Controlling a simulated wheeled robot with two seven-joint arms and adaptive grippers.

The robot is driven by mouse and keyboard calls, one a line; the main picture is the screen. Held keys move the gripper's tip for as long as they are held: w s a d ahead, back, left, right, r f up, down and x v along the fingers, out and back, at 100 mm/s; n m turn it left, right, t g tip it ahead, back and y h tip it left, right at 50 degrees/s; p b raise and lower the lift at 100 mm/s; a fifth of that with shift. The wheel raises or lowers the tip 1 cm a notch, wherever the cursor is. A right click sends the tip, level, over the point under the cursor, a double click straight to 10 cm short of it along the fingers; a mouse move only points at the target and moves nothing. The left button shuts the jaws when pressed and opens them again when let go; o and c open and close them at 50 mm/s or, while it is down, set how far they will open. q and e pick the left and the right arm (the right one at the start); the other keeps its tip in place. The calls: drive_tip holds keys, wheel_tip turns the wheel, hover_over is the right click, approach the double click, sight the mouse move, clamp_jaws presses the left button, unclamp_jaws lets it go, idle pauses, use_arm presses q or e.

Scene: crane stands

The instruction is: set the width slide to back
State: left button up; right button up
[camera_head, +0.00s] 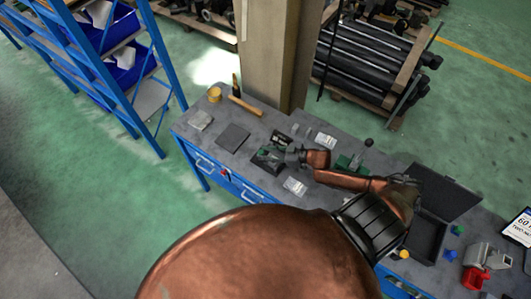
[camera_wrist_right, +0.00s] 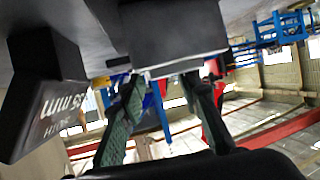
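My right gripper (camera_head: 274,154) reaches over the workbench from the right, at a small dark fixture (camera_head: 262,164) with green beside it. In the right wrist view its two green-padded fingers (camera_wrist_right: 162,85) stand apart with a gap between them. Their tips are at the lower edge of a dark grey block (camera_wrist_right: 172,38), which I take to be the width slide; I cannot tell if they touch it. My left gripper is not in view.
The workbench (camera_head: 222,160) also holds a dark flat plate (camera_head: 233,136), a yellow cup (camera_head: 214,94), a hammer (camera_head: 246,106) and an open black case (camera_head: 447,197). A beige pillar (camera_head: 270,50) rises behind it. A blue shelf rack (camera_head: 100,60) stands to the left.

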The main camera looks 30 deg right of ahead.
clamp_jaws()
drive_tip(key=shift+w, duration=0.1)
idle(0.3)
